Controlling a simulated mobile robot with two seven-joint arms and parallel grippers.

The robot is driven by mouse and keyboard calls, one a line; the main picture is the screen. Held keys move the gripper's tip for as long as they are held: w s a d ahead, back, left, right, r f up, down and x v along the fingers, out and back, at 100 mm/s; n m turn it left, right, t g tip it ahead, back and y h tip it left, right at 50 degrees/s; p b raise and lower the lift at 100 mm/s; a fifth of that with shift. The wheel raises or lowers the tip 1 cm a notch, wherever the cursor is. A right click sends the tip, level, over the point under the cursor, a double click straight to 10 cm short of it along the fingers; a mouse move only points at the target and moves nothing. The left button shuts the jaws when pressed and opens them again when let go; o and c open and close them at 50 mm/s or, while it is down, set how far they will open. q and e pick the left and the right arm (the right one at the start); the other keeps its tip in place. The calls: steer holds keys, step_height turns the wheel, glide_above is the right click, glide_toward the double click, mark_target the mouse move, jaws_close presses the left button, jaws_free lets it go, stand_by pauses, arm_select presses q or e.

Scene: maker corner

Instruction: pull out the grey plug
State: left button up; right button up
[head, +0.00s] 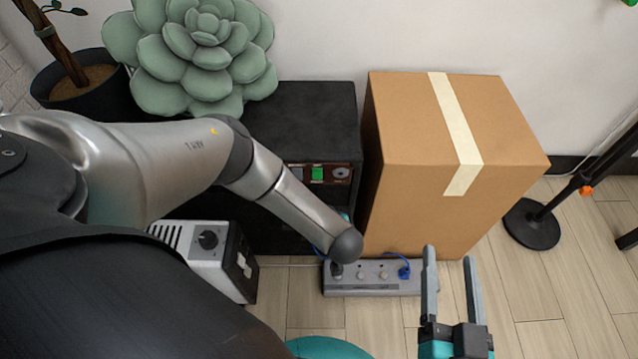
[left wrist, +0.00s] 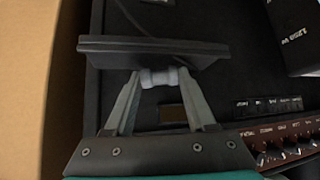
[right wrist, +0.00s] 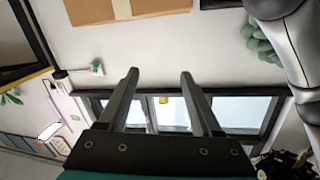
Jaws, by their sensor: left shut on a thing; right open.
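In the left wrist view my left gripper (left wrist: 160,88) is shut on a small light grey cylindrical piece that looks like the grey plug (left wrist: 158,77). A dark flat bar (left wrist: 150,52) lies just beyond the fingertips; I cannot tell whether it touches or joins the held piece. In the head view my left arm hides this gripper. The grey power strip (head: 372,285) lies on the floor in front of the box, partly behind my arm's rounded end. A blue plug (head: 404,272) sits at its right end. My right gripper (head: 449,258) is open and empty, right of the strip.
A cardboard box (head: 430,170) stands behind the strip, beside a black cabinet (head: 320,120) holding an amplifier-like panel (left wrist: 280,147). A white and black device (head: 205,250) stands left. A round stand base (head: 532,226) is at right. Floor at the lower right is clear.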

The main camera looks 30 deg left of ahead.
arm_select(q)
steer(key=o, duration=1.4)
steer(key=shift+r, duration=0.1)
steer(key=shift+s+d+r+p, duration=0.25)
steer(key=shift+d+r+p, duration=0.1)
steer(key=shift+r+p, duration=0.1)
steer(key=shift+p+v, duration=3.9)
steer(key=shift+v, duration=3)
arm_select(e)
steer(key=s+d+f+g+h, duration=0.4)
steer(key=d+f+g, duration=0.3)
steer(key=d+g, duration=0.4)
steer(key=shift+s+g+h, duration=0.35)
steer(key=shift+g+h, duration=0.05)
steer(key=shift+h, duration=0.5)
